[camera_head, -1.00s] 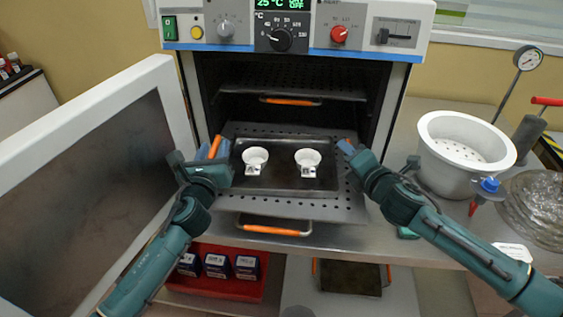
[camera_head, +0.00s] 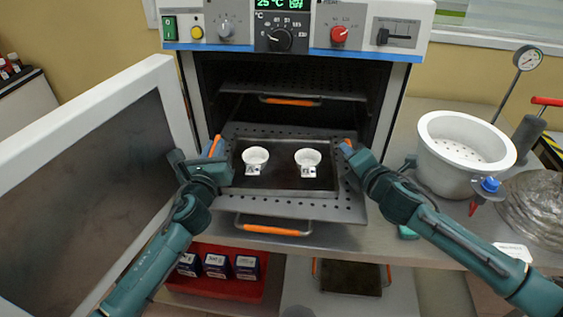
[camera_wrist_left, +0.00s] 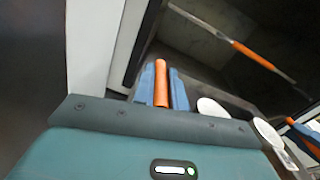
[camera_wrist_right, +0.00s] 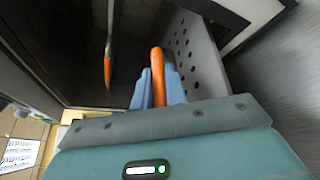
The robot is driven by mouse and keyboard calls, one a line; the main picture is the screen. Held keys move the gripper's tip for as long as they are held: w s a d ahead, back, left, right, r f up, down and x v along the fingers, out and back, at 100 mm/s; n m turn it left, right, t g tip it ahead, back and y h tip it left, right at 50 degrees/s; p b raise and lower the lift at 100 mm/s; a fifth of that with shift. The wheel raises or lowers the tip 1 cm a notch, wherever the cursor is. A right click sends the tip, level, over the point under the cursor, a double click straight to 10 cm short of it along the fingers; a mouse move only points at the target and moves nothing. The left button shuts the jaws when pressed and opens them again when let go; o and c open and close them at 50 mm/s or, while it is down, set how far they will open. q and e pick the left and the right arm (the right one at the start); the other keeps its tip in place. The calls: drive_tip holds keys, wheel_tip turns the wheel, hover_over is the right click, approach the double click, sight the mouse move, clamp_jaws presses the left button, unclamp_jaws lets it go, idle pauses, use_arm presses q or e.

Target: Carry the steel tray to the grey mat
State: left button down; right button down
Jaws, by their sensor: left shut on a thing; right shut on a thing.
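The steel tray (camera_head: 270,187) is dark and shallow. My left gripper (camera_head: 213,152) is shut on the tray's left orange handle; the left wrist view shows blue fingers on both sides of this handle (camera_wrist_left: 161,84). My right gripper (camera_head: 350,150) is shut on the right orange handle, also seen between the fingers in the right wrist view (camera_wrist_right: 157,78). A light grey surface (camera_head: 300,295) below the counter may be the grey mat; I cannot tell.
The open oven door (camera_head: 90,180) stands at left. An empty upper shelf (camera_head: 330,92) is above the tray. A white perforated pot (camera_head: 440,160) stands on the counter at right. Below are a red bin (camera_head: 215,285) with small boxes and another dark orange-handled tray (camera_head: 350,277).

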use_arm(q)
drive_tip(key=shift+r, duration=0.1)
use_arm(e)
drive_tip(key=shift+r, duration=0.1)
